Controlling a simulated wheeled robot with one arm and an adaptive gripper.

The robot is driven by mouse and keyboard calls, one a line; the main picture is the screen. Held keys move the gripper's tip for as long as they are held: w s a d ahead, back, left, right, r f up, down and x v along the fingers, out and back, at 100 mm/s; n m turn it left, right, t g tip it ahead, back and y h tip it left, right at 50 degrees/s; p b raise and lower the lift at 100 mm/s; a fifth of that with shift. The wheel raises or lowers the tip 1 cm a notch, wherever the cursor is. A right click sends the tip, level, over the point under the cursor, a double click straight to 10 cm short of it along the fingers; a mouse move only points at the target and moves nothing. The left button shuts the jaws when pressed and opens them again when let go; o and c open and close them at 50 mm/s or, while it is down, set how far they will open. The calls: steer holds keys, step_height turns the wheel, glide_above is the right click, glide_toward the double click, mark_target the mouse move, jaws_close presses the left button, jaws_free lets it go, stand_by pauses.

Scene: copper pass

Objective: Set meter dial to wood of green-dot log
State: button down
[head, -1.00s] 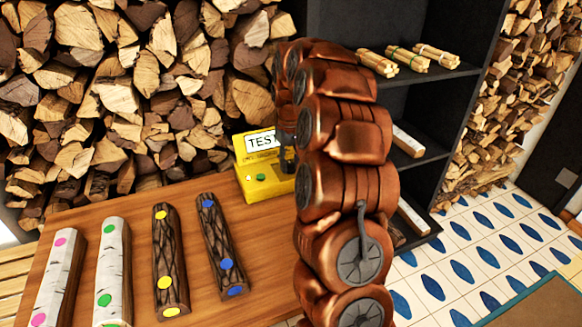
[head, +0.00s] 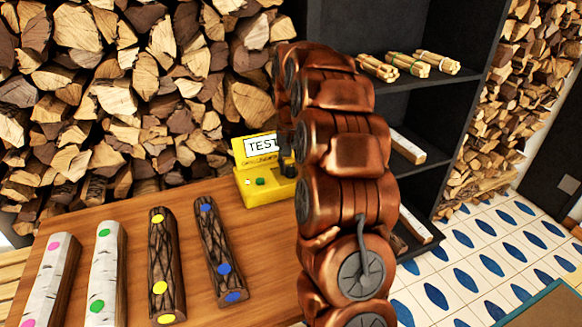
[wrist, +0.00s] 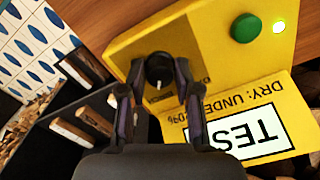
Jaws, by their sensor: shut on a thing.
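The yellow meter (head: 262,188) stands at the back of the table, its screen reading TEST. In the wrist view its black dial (wrist: 159,70) has a pale pointer mark; the dial's setting labels are mostly hidden. My gripper (wrist: 158,66) has its two fingers shut on the dial from both sides. In the head view my arm partly hides the meter's right side. The green-dot log (head: 101,270) lies on the left of the table and has pale, white, birch-like bark with dark flecks.
Beside it lie a pink-dot pale log (head: 52,280), a yellow-dot dark log (head: 164,262) and a blue-dot dark log (head: 217,250). The meter has a green button (wrist: 245,28) and a lit lamp (wrist: 279,27). A dark shelf (head: 425,80) stands right of the table.

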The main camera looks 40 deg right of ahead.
mark_target(290, 168)
stand_by(0.3)
steer(key=c, duration=0.8)
jaws_free()
step_height(290, 168, up, 9)
steer(key=shift+r, duration=1.5)
